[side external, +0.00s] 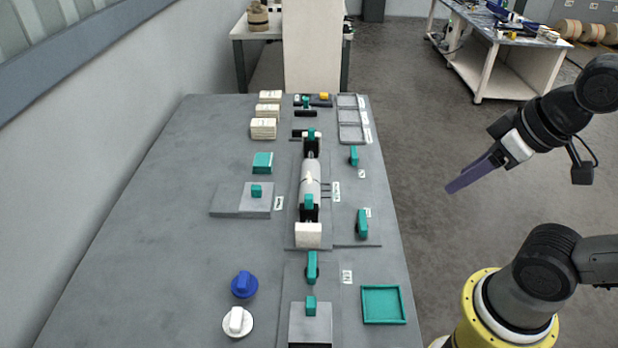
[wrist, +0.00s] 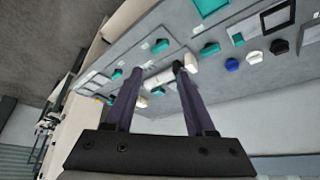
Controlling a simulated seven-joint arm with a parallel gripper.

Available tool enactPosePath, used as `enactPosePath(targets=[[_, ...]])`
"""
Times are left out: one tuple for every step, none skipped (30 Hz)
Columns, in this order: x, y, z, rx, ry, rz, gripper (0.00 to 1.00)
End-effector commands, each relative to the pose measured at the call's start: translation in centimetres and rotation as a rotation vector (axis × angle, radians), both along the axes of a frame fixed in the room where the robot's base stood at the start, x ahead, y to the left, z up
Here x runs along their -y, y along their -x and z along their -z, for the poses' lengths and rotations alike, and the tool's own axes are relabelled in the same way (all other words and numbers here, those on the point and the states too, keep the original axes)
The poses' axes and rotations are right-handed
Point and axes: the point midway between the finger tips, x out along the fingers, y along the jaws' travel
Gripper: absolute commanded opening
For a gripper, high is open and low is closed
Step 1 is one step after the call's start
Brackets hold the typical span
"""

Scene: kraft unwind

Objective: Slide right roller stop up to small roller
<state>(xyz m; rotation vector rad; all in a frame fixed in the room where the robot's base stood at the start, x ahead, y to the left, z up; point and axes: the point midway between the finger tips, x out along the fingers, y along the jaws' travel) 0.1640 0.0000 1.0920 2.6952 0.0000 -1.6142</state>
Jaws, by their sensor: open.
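A small pale roller (side external: 310,181) lies lengthwise on a grey base plate in the middle of the table. A black stop with a teal top (side external: 312,137) stands at its far end, and a similar stop (side external: 308,203) stands at its near end. I cannot tell which is the right stop, nor whether either touches the roller. My gripper (side external: 450,189) is open and empty, above the floor right of the table and well apart from the roller. In the wrist view the roller (wrist: 158,80) shows between my purple fingers, which partly hide the stops.
Teal handles (side external: 362,222) and (side external: 353,156) stand right of the roller. A white block (side external: 308,235) sits at its near end. A teal tray (side external: 364,305), a blue knob (side external: 244,284) and a white knob (side external: 237,322) are nearer.

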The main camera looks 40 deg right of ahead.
Motion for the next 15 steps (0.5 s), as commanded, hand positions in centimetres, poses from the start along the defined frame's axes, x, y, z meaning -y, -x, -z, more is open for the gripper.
enactPosePath(targets=[[0.0, 0.0, 0.0, 0.0, 0.0, 0.0, 0.55], [0.0, 0.0, 0.0, 0.0, 0.0, -0.001, 0.55], [0.0, 0.0, 0.0, 0.0, 0.003, -0.006, 0.55], [0.0, 0.0, 0.0, 0.0, 0.008, -0.016, 0.55], [0.0, 0.0, 0.0, 0.0, 0.016, -0.03, 0.55], [0.0, 0.0, 0.0, -0.001, 0.032, -0.06, 0.55], [0.0, 0.0, 0.0, -0.002, 0.049, -0.091, 0.55], [0.0, 0.1, 0.0, -0.003, 0.071, -0.129, 0.55], [0.1, 0.0, -0.2, 0.0, 0.109, -0.19, 0.55], [0.2, -0.3, -0.7, 0.01, 0.143, -0.243, 0.55], [0.3, -0.5, -1.3, 0.023, 0.181, -0.3, 0.55], [0.5, -1.1, -2.4, 0.041, 0.24, -0.38, 0.55], [0.6, -1.6, -3.2, 0.048, 0.285, -0.441, 0.55], [0.8, -2.2, -4.0, 0.053, 0.33, -0.503, 0.55], [1.0, -3.1, -5.1, 0.056, 0.391, -0.584, 0.55]])
